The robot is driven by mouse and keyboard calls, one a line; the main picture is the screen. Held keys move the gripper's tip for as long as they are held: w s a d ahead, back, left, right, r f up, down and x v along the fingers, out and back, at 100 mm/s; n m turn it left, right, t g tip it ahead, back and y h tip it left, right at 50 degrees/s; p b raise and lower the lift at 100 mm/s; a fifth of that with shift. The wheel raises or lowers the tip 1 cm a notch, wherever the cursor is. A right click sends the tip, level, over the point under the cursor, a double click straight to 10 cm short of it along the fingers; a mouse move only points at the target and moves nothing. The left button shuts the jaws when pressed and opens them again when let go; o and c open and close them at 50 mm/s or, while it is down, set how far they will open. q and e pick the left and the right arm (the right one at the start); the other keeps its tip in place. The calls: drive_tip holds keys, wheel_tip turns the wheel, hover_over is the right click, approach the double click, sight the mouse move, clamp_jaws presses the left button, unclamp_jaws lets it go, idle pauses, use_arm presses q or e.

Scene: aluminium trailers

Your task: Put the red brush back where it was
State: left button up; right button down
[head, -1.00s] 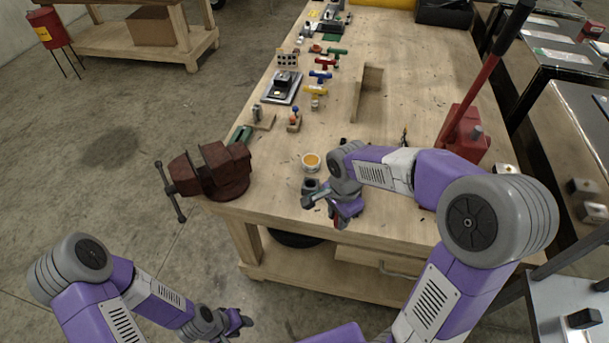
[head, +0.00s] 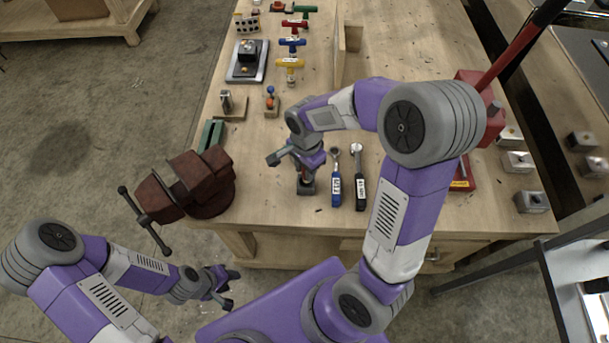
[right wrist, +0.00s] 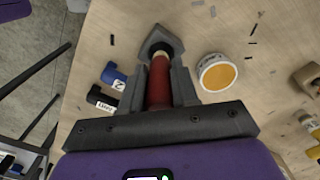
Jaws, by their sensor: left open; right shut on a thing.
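My right gripper (head: 306,170) is shut on the red brush (right wrist: 159,82), upright over the near part of the workbench. In the right wrist view the brush's red handle lies between the two fingers (right wrist: 160,72). Its far end meets a dark grey block (right wrist: 160,41), which also shows below the gripper in the head view (head: 306,187). I cannot tell whether the brush is inside the block or just above it; the bristles are hidden. My left gripper (head: 230,287) is open and empty, low in front of the bench, away from the brush.
A white pot with orange contents (right wrist: 217,74) stands beside the block. Blue-handled (head: 336,188) and black-handled (head: 360,190) tools lie to its right. A rusty vise (head: 190,185) is at the bench's left edge. A red jack (head: 482,105) stands on the right.

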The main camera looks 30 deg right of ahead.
wheel_tip(320, 180, down, 3)
drive_tip(key=shift+f+b, duration=0.2)
drive_tip(key=shift+b, duration=0.15)
drive_tip(key=shift+f, duration=0.3)
drive_tip(key=shift+f, duration=0.1)
drive_tip(key=c, duration=0.9)
unclamp_jaws()
drive_tip(key=shift+o, duration=0.2)
drive_tip(key=shift+r, duration=0.2)
wheel_tip(320, 180, up, 12)
drive_tip(key=shift+f+p, duration=0.1)
drive_tip(key=shift+p, duration=1.1)
